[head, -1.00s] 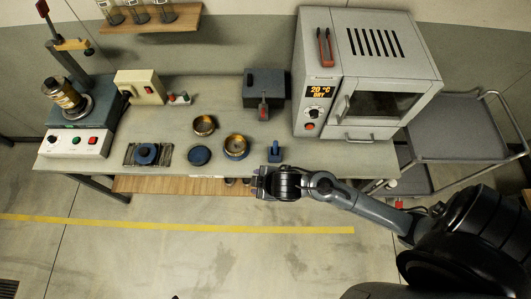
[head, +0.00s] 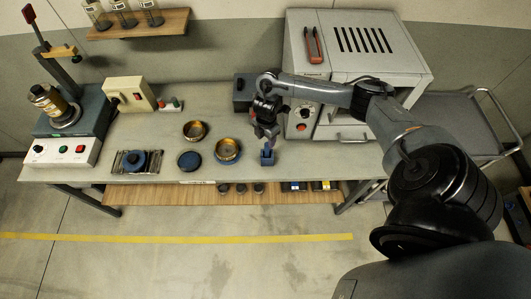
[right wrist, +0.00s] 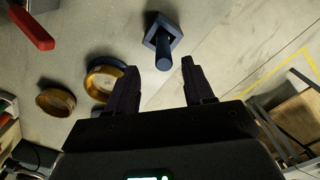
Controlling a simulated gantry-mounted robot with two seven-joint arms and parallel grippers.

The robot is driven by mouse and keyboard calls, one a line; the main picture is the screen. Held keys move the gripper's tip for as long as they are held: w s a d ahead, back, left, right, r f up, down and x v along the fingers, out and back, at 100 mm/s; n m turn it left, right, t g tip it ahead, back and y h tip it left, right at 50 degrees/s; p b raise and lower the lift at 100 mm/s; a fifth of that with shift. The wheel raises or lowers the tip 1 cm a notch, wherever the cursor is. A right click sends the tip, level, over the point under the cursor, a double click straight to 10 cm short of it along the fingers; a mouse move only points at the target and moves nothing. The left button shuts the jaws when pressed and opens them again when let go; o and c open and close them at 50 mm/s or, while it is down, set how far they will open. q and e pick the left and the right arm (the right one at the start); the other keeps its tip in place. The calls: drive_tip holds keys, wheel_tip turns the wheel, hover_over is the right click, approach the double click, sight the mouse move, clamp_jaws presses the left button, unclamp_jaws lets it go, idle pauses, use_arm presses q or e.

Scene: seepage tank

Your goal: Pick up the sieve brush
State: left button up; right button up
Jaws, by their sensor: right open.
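The sieve brush (head: 267,157) is a small blue block with an upright handle. It stands on the bench near the front edge, right of the brass sieves. My right gripper (head: 266,138) is above it, fingers pointing down. In the right wrist view the brush (right wrist: 163,42) lies beyond the open, empty fingers of my right gripper (right wrist: 158,75), roughly in line with the gap between them. The fingers do not appear to touch it. My left gripper is not in view.
Two brass sieves (head: 228,150) (head: 194,131) and a blue lid-like disc (head: 189,161) stand left of the brush. The oven (head: 345,60) stands behind to the right. A dark box (head: 243,92) is partly hidden by my arm. The bench's front edge is close to the brush.

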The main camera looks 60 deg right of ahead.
sight(267, 148)
drive_tip(key=f, duration=0.5)
drive_tip(key=shift+s+a+f+p, duration=0.1)
drive_tip(key=shift+s+f+p, duration=0.2)
drive_tip(key=shift+p, duration=0.1)
drive_tip(key=shift+f, duration=0.7)
clamp_jaws()
